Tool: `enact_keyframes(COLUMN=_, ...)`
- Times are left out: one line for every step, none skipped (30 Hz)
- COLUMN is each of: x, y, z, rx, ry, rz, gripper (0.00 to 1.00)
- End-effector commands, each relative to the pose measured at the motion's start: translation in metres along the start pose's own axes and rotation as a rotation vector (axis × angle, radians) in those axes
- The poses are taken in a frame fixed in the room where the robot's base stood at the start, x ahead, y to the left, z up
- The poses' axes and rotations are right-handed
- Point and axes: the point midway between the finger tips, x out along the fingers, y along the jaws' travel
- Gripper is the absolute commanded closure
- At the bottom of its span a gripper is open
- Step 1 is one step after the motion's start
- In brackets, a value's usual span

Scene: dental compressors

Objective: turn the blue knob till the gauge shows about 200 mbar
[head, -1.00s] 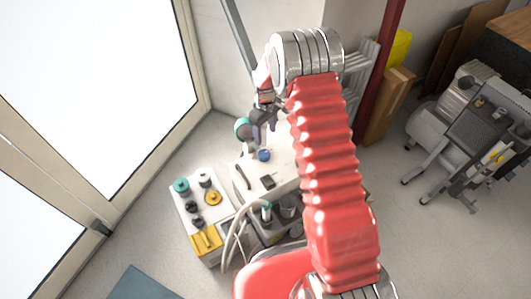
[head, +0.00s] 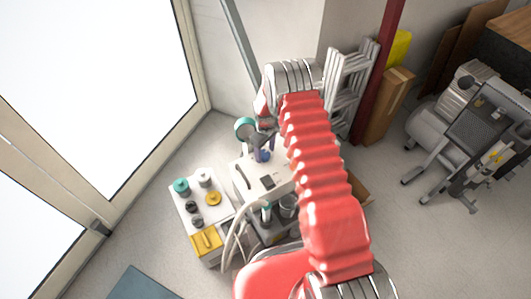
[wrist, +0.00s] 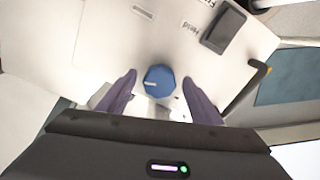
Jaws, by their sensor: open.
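The blue knob (wrist: 159,79) sits on a white panel (wrist: 110,45) and has a pale pointer mark on its left side. It also shows in the head view (head: 263,156), partly covered by my gripper (head: 264,143). In the wrist view, my gripper (wrist: 159,80) is open, with one purple finger on each side of the knob and a gap on both sides. I cannot tell whether the fingertips reach down to its height. A round teal-rimmed gauge (head: 245,128) stands at the back left of the panel; its reading is too small to make out.
A cart with teal, black and yellow caps (head: 190,205) stands left of the white unit, with pale hoses (head: 236,235) between. A dark rectangular switch (wrist: 224,27) lies on the panel. Grey equipment (head: 470,125) stands far right, with bare floor between.

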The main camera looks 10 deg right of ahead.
Motion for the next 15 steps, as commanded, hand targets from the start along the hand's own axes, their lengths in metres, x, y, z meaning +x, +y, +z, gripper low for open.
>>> enact_keyframes(x=0.0037, y=-0.0001, z=-0.0001, rx=0.000, ry=0.000, rz=0.000, gripper=0.41)
enact_keyframes(x=0.0051, y=0.0000, z=-0.0001, rx=0.000, ry=0.000, rz=0.000, gripper=0.41)
enact_keyframes(x=0.0066, y=-0.0001, z=-0.0001, rx=0.000, ry=0.000, rz=0.000, gripper=0.41)
enact_keyframes(x=0.0074, y=-0.0001, z=-0.0001, rx=0.000, ry=0.000, rz=0.000, gripper=0.41)
enact_keyframes(x=0.0080, y=-0.0002, z=0.0000, rx=0.000, ry=0.000, rz=0.000, gripper=0.41)
enact_keyframes(x=0.0085, y=-0.0002, z=0.0000, rx=0.000, ry=0.000, rz=0.000, gripper=0.41)
enact_keyframes(x=0.0086, y=-0.0002, z=-0.0001, rx=0.000, ry=0.000, rz=0.000, gripper=0.41)
enact_keyframes(x=0.0085, y=-0.0002, z=-0.0001, rx=0.000, ry=0.000, rz=0.000, gripper=0.41)
enact_keyframes(x=0.0084, y=-0.0002, z=-0.0001, rx=0.000, ry=0.000, rz=0.000, gripper=0.41)
enact_keyframes(x=0.0084, y=-0.0002, z=-0.0001, rx=0.000, ry=0.000, rz=0.000, gripper=0.41)
enact_keyframes(x=0.0083, y=-0.0003, z=-0.0002, rx=0.000, ry=0.000, rz=0.000, gripper=0.41)
enact_keyframes(x=0.0083, y=-0.0003, z=-0.0001, rx=0.000, ry=0.000, rz=0.000, gripper=0.41)
enact_keyframes(x=0.0083, y=-0.0002, z=-0.0002, rx=0.000, ry=0.000, rz=0.000, gripper=0.43)
enact_keyframes(x=0.0082, y=-0.0003, z=-0.0002, rx=-0.001, ry=0.000, rz=0.000, gripper=0.45)
enact_keyframes(x=0.0082, y=-0.0003, z=-0.0002, rx=-0.001, ry=0.000, rz=0.000, gripper=0.47)
